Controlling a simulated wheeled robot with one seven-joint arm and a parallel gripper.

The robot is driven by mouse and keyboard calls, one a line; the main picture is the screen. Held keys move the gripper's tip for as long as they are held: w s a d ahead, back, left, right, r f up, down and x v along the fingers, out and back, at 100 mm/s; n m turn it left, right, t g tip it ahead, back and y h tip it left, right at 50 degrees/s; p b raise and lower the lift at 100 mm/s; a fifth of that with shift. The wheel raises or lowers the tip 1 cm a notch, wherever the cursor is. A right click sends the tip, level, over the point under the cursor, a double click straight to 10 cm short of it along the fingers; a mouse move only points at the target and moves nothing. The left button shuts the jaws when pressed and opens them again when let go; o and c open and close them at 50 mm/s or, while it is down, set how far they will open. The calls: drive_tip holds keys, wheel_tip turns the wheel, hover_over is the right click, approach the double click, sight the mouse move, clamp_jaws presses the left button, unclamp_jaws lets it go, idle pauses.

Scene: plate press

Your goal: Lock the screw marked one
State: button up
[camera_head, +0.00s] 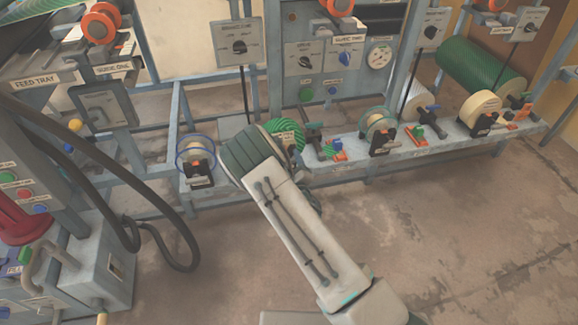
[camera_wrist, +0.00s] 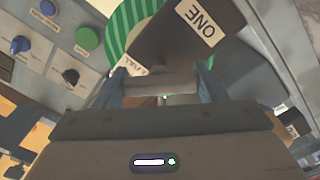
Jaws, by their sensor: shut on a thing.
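In the wrist view, a dark block with a white label reading ONE (camera_wrist: 185,45) stands in front of a green striped wheel (camera_wrist: 122,28). Just below the block, a pale grey bar, the handle of the screw marked one (camera_wrist: 160,84), lies crosswise between the fingers of my gripper (camera_wrist: 162,88). My gripper is shut on this bar. A second small label beside the left finger is only partly readable. In the head view, the green striped wheel (camera_head: 288,133) shows behind my arm. My gripper and the screw are hidden there by my arm.
Other wheels with dark labelled blocks stand along the low rail, one at left (camera_head: 196,153) and one right of my arm (camera_head: 378,126). A panel with knobs and a green button (camera_head: 306,95) rises behind. A black hose (camera_head: 150,215) hangs at left. The floor at right is clear.

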drive_tip(key=m+b, duration=0.2)
drive_tip(key=m, duration=0.2)
drive_tip(key=shift+f+m, duration=0.15)
drive_tip(key=shift+m, duration=0.25)
drive_tip(key=shift+a+m+b, duration=0.1)
drive_tip(key=shift+m+b, duration=1.35)
drive_tip(key=shift+m, duration=0.75)
drive_tip(key=o, duration=1)
drive_tip(key=p+v, duration=0.2)
drive_tip(key=v, duration=1.2)
drive_tip(key=shift+w, duration=0.1)
